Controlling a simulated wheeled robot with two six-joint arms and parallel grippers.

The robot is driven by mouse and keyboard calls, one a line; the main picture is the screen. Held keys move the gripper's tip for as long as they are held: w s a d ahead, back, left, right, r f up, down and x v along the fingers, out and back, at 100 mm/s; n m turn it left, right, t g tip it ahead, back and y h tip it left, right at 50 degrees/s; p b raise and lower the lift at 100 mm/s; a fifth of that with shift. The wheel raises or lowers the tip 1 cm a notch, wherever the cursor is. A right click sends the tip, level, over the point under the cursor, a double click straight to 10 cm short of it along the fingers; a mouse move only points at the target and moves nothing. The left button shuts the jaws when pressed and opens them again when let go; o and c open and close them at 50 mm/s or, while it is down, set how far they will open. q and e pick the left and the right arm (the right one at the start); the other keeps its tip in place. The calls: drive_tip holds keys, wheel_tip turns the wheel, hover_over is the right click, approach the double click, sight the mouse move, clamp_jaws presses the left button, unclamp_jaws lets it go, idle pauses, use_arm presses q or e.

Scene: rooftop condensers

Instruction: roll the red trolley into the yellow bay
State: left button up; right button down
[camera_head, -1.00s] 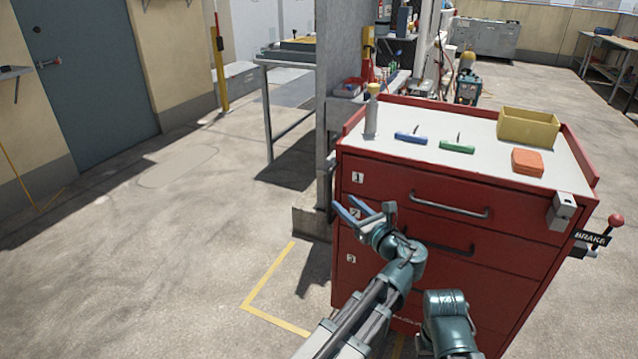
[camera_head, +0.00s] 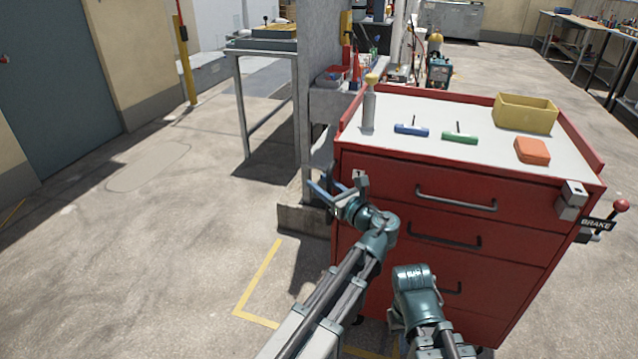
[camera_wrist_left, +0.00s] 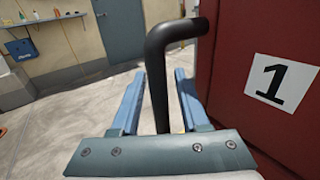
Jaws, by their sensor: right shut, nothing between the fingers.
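The red trolley (camera_head: 400,175) stands upright at the right in the head view. Yellow floor lines of the bay (camera_head: 258,280) show at its lower left; its base hides the rest. A black bar handle (camera_wrist_left: 158,90) sticks out beside the trolley's side marked 1 in the left wrist view. My left gripper (camera_head: 328,190) is at the trolley's left front corner. Its blue fingers stand open on either side of the bar, with small gaps visible. My right gripper (camera_head: 417,298) is low before the drawers, shut and empty; its fingertips are hidden.
A bottle (camera_head: 369,105), blue tool (camera_head: 411,129), green tool (camera_head: 460,138), orange block (camera_head: 532,150) and yellow bin (camera_head: 525,113) sit on the trolley. A brake lever (camera_head: 621,206) is at its right. A grey panel (camera_head: 319,80) stands close behind. Floor (camera_head: 130,250) at left is clear.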

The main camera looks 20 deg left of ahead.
use_arm(q)
clamp_jaws()
idle(1.2)
